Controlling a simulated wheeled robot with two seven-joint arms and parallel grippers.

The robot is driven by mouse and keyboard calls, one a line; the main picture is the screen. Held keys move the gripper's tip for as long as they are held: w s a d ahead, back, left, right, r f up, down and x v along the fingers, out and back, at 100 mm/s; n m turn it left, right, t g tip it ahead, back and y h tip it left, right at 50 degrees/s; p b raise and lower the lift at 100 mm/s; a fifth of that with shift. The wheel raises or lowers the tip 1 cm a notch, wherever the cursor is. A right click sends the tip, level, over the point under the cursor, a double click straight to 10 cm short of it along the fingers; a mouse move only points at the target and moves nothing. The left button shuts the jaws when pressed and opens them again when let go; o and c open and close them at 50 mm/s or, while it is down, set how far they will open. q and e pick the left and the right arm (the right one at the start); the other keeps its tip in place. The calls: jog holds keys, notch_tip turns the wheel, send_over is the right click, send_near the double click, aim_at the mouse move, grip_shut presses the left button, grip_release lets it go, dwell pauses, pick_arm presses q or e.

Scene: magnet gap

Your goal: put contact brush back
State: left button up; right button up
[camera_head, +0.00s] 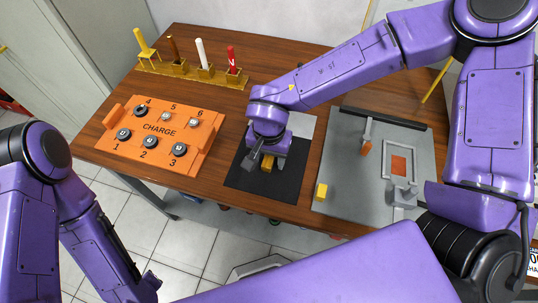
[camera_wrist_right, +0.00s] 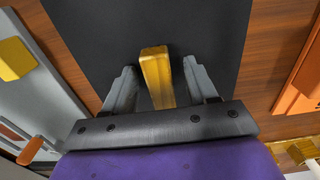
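A narrow yellow block (camera_wrist_right: 157,78) stands on the black mat (camera_head: 245,180); it also shows in the head view (camera_head: 268,164), partly hidden by my wrist. I cannot tell for certain whether it is the contact brush. My right gripper (camera_wrist_right: 160,80) is over the mat, pointing down, with its grey fingers on either side of the yellow block. A gap shows between the block and each finger, so the gripper is open around it. My left arm is at the lower left of the head view, away from the table; its gripper does not show.
An orange CHARGE panel (camera_head: 153,148) with several numbered posts lies left of the mat. A yellow rack (camera_head: 190,74) behind it holds yellow, brown, white and red upright pieces. A grey fixture plate (camera_head: 343,172) on the right carries a small yellow cube (camera_head: 322,191) and upright parts.

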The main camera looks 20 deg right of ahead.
aim_at(269, 157)
notch_tip(269, 157, up, 12)
jog(key=p, duration=0.1)
jog(key=shift+r, duration=0.2)
dwell(0.4)
